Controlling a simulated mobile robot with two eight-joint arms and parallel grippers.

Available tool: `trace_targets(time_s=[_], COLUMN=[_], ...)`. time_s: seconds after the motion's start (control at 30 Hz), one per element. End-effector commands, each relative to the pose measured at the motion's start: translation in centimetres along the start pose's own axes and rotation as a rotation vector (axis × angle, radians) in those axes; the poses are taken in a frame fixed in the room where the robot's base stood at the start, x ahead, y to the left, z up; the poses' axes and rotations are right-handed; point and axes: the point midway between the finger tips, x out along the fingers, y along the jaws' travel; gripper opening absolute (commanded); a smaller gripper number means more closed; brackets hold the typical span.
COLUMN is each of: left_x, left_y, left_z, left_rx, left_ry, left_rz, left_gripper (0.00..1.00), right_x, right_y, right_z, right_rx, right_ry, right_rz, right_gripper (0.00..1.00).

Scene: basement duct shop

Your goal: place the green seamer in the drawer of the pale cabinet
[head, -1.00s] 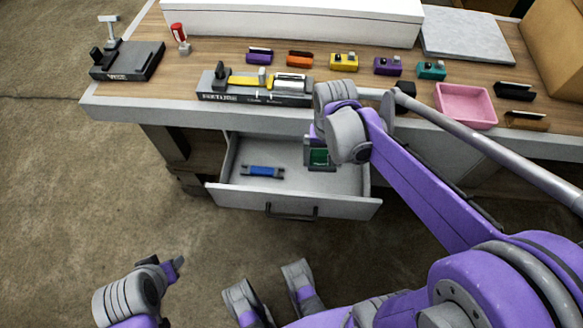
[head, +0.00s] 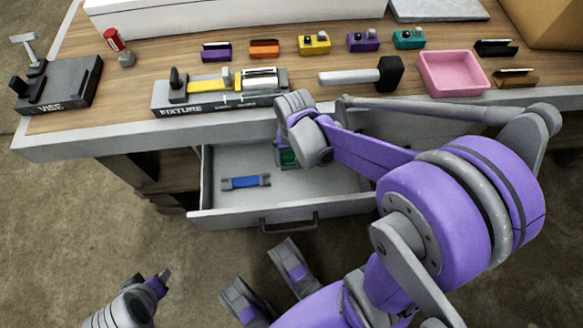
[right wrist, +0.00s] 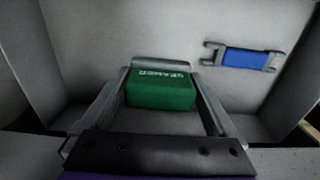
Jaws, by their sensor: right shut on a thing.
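The green seamer (head: 288,158) is inside the open drawer (head: 250,218) of the pale cabinet under the bench, partly hidden by my right arm. My right gripper (head: 284,166) reaches down into the drawer and is shut on the seamer. In the right wrist view the green seamer (right wrist: 160,90) sits between the two fingers, close over the drawer's floor; whether it touches the floor I cannot tell. My left gripper (head: 160,282) is low at the left, away from the drawer, and its opening is unclear.
A blue seamer-like tool (head: 245,182) lies in the drawer's left part, apart from the green one. On the bench stand a fixture (head: 215,98), a vise (head: 60,85), a mallet (head: 360,76), a pink tray (head: 430,82) and several small coloured tools.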

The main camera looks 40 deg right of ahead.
Motion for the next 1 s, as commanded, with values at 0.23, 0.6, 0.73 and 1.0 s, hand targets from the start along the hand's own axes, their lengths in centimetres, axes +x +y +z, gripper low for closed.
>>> trace_targets(time_s=[0.23,0.6,0.73,1.0], left_x=[0.9,2.4,2.3,2.6], left_y=[0.0,0.0,0.0,0.0], left_z=[0.3,0.8,0.8,0.9], left_rx=[0.000,0.000,0.000,0.000], left_ry=[-0.003,-0.009,-0.008,-0.010], left_rz=[0.000,0.000,0.000,0.000], left_gripper=[0.50,0.50,0.50,0.50], right_x=[2.4,5.9,5.8,6.2], right_y=[0.0,0.0,0.0,0.0], right_z=[0.0,0.0,0.0,0.0], right_rx=[0.000,0.000,0.000,0.000], right_ry=[0.000,0.001,0.001,0.001], right_rz=[0.000,0.000,0.000,0.000], right_gripper=[0.38,0.38,0.38,1.00])
